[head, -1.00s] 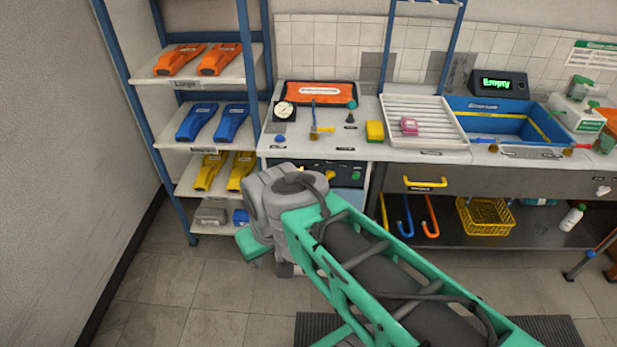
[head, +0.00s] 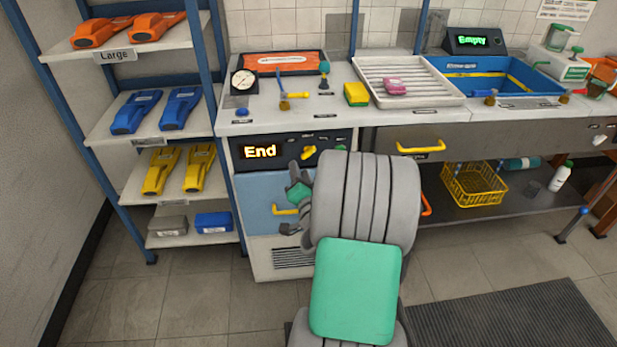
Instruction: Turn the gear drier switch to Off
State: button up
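A yellow rotary switch (head: 308,153) sits right of the display, tilted up to the right. Small markings around it are too small to read. My gripper (head: 294,200) is in front of the cabinet, below and slightly left of the switch, apart from it in the picture. It is seen from behind and partly hidden by my grey arm, so its opening is unclear. The arm also hides the panel's lower right.
A blue drawer front (head: 268,200) with a yellow handle (head: 285,211) lies below the panel, behind my gripper. The counter (head: 345,120) above holds a gauge (head: 243,82), taps and a yellow sponge (head: 356,94). Open floor lies at lower left.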

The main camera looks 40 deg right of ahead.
aim_at(309, 155)
jog(key=shift+m+h, duration=0.8)
jog(key=w+d+p, duration=0.1)
jog(key=d, duration=0.1)
jog(key=w+d+p, duration=0.1)
jog(key=d, duration=0.1)
jog(key=w+d+p, duration=0.1)
jog(key=d, duration=0.1)
jog(key=shift+w+f, duration=0.15)
jog(key=shift+w, duration=0.05)
jog(key=shift+w+d+f, duration=0.1)
jog(key=shift+w+d, duration=0.35)
jog(key=shift+w, duration=0.05)
jog(key=shift+c, duration=0.2)
grip_shut()
